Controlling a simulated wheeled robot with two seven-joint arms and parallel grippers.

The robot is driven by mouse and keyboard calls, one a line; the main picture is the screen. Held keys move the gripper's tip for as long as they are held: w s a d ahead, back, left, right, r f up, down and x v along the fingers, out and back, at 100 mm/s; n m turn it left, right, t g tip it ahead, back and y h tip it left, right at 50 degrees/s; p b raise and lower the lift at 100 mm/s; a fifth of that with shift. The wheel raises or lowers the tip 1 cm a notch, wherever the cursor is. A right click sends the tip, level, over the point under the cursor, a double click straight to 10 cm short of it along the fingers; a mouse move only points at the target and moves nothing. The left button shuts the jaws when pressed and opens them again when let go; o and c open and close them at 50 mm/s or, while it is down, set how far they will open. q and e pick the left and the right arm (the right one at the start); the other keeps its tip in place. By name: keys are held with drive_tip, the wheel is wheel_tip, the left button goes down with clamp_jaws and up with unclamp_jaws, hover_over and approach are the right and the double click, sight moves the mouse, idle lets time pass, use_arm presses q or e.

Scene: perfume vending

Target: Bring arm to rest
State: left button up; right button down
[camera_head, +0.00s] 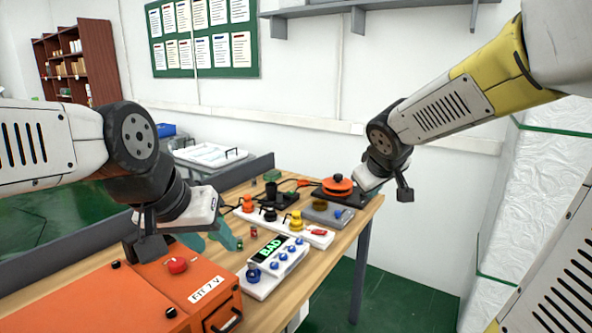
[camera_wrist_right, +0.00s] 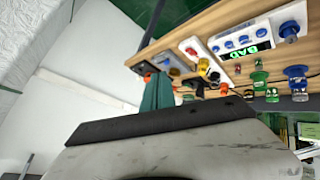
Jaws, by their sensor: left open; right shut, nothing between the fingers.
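My left gripper (camera_head: 218,238) hangs over the table at the left, beside the orange box. Its teal fingers are apart, with nothing seen between them.
The wooden table (camera_head: 330,262) holds an orange box (camera_head: 201,285), a white panel with a green BAD display (camera_head: 272,270), an orange round device (camera_head: 337,185) and small bottles (camera_wrist_right: 297,82). A white wrapped stack (camera_head: 540,190) stands at the right. Green floor is open beyond the table's right edge.

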drive_tip(key=s+a+m+g+y, duration=0.1)
drive_tip(key=s+a+m, duration=0.1)
drive_tip(key=s, duration=0.7)
drive_tip(key=s+a+m+g+y, duration=0.1)
drive_tip(key=s+m+y, duration=0.1)
drive_tip(key=s, duration=0.8)
drive_tip(key=shift+s+a+f+m, duration=0.2)
drive_tip(key=shift+s+a+m, duration=0.1)
drive_tip(key=shift+a+m, duration=0.1)
idle(0.6)
